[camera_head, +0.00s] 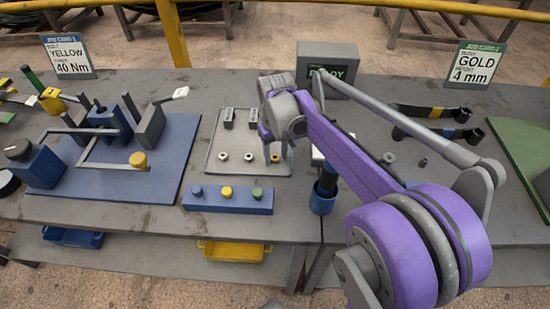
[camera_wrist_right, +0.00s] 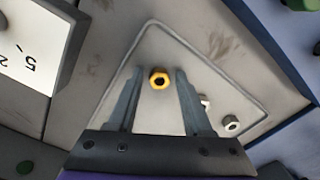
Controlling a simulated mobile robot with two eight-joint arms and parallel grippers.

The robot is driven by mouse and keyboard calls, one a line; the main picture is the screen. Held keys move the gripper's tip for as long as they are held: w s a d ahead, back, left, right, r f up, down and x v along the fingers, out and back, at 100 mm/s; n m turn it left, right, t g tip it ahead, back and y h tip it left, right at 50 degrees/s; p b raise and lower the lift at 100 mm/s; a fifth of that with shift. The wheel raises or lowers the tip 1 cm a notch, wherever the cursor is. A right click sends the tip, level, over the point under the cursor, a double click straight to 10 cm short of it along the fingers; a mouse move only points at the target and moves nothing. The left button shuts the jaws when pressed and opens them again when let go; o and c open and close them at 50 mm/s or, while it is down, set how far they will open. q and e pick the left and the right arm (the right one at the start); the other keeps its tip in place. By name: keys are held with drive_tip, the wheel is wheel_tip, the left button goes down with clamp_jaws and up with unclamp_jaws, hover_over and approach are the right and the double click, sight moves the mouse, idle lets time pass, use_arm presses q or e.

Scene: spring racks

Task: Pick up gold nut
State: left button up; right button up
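The gold nut (camera_head: 276,158) lies on a thin grey tray (camera_head: 215,170) in the middle of the bench. My right gripper (camera_head: 269,152) points down over the tray, right at the nut, and partly hides it in the head view. In the right wrist view the nut (camera_wrist_right: 159,79) shows between the two tips of my right gripper (camera_wrist_right: 158,72). The fingers are apart, with a gap on each side of the nut. Its exact height above the tray is hard to tell. My left gripper is not in view.
Two pale nuts (camera_head: 223,156) (camera_head: 248,157) lie left of the gold one; small grey blocks (camera_head: 229,117) stand behind. A blue button box (camera_head: 228,199) is in front. A blue fixture board (camera_head: 105,180) is left, and a READY display (camera_head: 328,65) stands behind.

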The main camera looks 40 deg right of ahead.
clamp_jaws()
